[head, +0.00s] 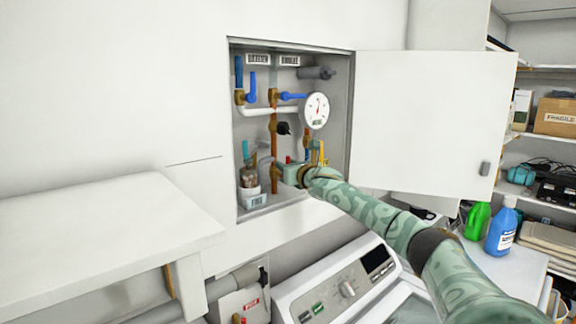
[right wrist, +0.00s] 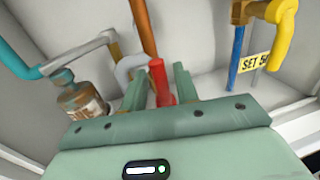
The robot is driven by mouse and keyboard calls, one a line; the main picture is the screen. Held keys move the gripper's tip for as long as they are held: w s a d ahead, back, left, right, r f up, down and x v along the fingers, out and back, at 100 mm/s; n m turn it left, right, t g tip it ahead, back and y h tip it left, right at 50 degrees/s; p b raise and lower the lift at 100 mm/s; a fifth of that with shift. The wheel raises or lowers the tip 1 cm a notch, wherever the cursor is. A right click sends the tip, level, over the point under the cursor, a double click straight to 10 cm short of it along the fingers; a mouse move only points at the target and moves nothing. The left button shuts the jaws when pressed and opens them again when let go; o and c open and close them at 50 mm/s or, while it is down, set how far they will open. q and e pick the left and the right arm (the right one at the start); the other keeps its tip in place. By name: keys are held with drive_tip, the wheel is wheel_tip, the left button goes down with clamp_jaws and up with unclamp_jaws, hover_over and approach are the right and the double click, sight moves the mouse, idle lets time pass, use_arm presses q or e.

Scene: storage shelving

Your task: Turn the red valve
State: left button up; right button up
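The red valve handle (right wrist: 158,82) is a short red bar. In the right wrist view it stands between the two green fingers of my right gripper (right wrist: 160,88). The fingers are close on either side of it, but I cannot tell whether they press on it. In the head view my right gripper (head: 297,172) is inside the lower part of the wall cabinet (head: 345,105), and a little red (head: 288,160) shows beside it. The gripper and arm hide most of the valve there. My left gripper is not in view.
The cabinet door (head: 420,120) hangs open to the right. Pipes with blue handles (head: 252,87), a gauge (head: 315,110) and a yellow handle (right wrist: 285,35) crowd the cabinet. A rusty canister (right wrist: 82,102) stands left of the fingers. A washing machine (head: 340,285) is below.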

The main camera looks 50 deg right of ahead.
drive_tip(key=shift+s, duration=0.1)
drive_tip(key=b+v, duration=1.3)
drive_tip(key=v, duration=0.3)
drive_tip(key=shift+a, duration=0.1)
